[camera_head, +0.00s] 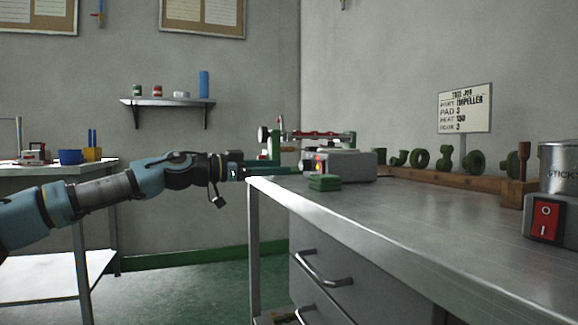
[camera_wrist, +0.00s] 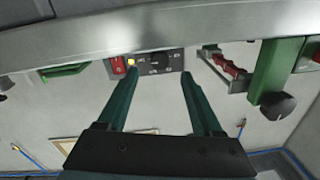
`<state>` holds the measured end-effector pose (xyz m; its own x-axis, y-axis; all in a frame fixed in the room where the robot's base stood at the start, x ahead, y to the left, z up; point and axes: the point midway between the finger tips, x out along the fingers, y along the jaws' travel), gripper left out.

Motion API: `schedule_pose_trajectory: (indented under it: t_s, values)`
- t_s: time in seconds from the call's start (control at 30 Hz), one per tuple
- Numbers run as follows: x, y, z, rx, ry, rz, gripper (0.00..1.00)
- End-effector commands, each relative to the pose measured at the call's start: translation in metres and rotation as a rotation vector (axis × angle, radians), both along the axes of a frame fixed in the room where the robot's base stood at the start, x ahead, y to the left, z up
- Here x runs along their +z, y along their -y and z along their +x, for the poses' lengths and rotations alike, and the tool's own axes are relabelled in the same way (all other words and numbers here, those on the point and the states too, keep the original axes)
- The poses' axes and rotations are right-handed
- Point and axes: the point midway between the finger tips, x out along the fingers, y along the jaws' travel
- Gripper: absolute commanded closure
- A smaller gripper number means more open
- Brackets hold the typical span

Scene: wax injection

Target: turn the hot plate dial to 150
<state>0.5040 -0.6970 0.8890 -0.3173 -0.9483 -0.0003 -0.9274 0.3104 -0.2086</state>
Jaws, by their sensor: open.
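The hot plate (camera_head: 352,165) is a grey box on the near left end of the steel bench, with lit red and orange marks on its front. In the wrist view its dark front panel (camera_wrist: 171,69) carries a red switch (camera_wrist: 118,66), a glowing orange lamp (camera_wrist: 131,62) and a black round dial (camera_wrist: 157,62). The dial's setting is too small to read. My gripper (camera_head: 285,168) points at that panel from the left. In the wrist view my gripper (camera_wrist: 159,74) is open, its green fingers apart with the dial showing between their tips. Contact with the dial cannot be made out.
A green block stack (camera_head: 324,183) lies on the bench in front of the hot plate. A red-and-green clamp device (camera_head: 310,137) stands behind it. A sign (camera_head: 465,108) reads HEAT 150. Green parts (camera_head: 420,158) line the back; a pot unit (camera_head: 557,195) stands right.

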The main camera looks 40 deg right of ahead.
Motion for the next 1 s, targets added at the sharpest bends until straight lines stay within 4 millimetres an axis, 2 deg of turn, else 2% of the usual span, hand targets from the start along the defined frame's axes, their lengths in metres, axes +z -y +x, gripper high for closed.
schedule_pose_trajectory:
  t_s: [0.13,0.33,1.0]
  values:
    - [0.001,-0.028,0.01,0.002,-0.001,0.0,0.33]
    - [0.0,-0.049,0.017,0.001,0.001,-0.001,0.33]
    - [0.0,-0.053,0.018,0.0,0.001,0.0,0.33]
